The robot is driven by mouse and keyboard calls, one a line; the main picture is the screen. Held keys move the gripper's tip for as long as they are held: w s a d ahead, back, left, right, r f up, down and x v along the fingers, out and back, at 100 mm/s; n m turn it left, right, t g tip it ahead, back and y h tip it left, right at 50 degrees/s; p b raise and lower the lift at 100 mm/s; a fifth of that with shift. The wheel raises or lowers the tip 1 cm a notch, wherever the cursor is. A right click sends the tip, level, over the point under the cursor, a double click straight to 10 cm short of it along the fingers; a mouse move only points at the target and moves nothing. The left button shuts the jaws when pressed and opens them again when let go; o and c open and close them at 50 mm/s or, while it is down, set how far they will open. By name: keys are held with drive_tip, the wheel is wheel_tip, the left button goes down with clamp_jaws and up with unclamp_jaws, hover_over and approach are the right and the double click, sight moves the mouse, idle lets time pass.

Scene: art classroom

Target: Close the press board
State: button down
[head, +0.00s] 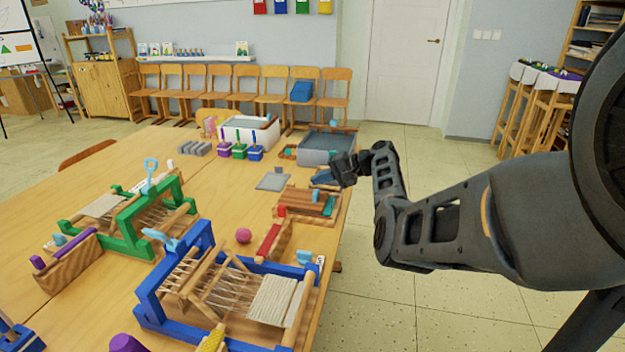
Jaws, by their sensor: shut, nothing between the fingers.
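My gripper (346,170) is small and dark at the end of my arm, over the right edge of the long table (210,165). It is shut and empty. A wooden block-like board (298,201) with red and teal parts lies on the table, just nearer than my gripper and to its left. It may be the press board, but I cannot tell for sure, nor whether it stands open or shut. A flat dark blue piece (325,177) lies close beside my gripper, which partly covers it; I cannot tell whether they touch.
A grey tub (318,148) stands just behind my gripper, and a flat grey plate (273,180) lies to its left. A blue loom (180,300), a green loom (130,225) and a pink ball (243,236) are nearer. The floor right of the table is clear.

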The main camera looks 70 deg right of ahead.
drive_tip(key=shift+s+f+t+b, duration=0.2)
drive_tip(key=shift+f+b, duration=0.1)
drive_tip(key=shift+f, duration=0.1)
drive_tip(key=shift+s+f+t+b, duration=0.15)
drive_tip(key=shift+f+t+b, duration=0.1)
drive_tip(key=shift+f, duration=0.15)
drive_tip(key=shift+s+f+b, duration=0.3)
drive_tip(key=shift+f+b, duration=0.15)
drive_tip(key=shift+b, duration=0.05)
